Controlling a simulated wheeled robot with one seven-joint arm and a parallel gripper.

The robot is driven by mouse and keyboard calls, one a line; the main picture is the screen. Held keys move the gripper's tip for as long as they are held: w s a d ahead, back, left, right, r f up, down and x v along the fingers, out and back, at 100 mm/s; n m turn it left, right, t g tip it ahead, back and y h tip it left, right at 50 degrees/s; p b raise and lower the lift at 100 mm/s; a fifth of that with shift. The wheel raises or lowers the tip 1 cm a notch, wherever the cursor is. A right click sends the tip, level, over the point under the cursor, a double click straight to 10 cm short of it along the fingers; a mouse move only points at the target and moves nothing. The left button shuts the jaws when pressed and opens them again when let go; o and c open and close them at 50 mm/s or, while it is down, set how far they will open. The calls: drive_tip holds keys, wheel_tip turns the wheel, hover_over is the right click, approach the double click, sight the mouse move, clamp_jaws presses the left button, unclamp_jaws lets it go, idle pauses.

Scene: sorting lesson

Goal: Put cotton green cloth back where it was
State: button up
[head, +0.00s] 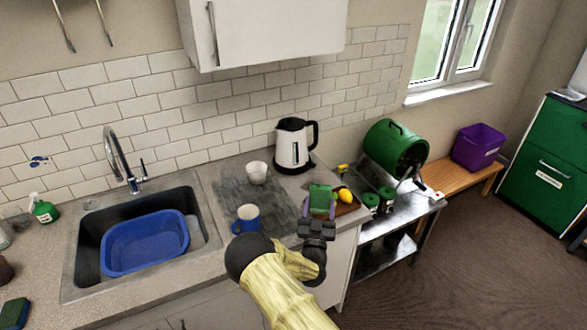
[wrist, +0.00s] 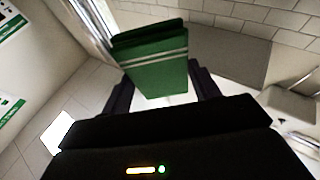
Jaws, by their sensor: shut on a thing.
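The green cloth (head: 320,197) is folded, and pale stripes cross it in the wrist view (wrist: 158,68). My gripper (head: 319,209) is shut on it, with one finger on each side of the cloth. In the head view the cloth stands out above the fingers, in front of the right end of the counter. A brown board (head: 346,208) with a yellow lemon (head: 345,195) shows just right of the cloth; the cloth and gripper partly hide the board.
A white kettle (head: 293,145), a white bowl (head: 257,172) and a blue mug (head: 247,218) stand on the counter (head: 205,262). Left is a sink with a blue basin (head: 145,243). Right, a metal table (head: 408,208) bears a green drum (head: 395,148) and small green-lidded jars. A purple bin (head: 478,147) sits on a bench.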

drive_tip(key=s+d+f+y+b, duration=0.1)
drive_tip(key=s+d+f, duration=1)
drive_tip(key=s+d, duration=0.2)
drive_tip(key=shift+s+d+f+n+y, duration=0.2)
drive_tip(key=shift+d+f+n+y, duration=0.1)
drive_tip(key=shift+f+n, duration=0.1)
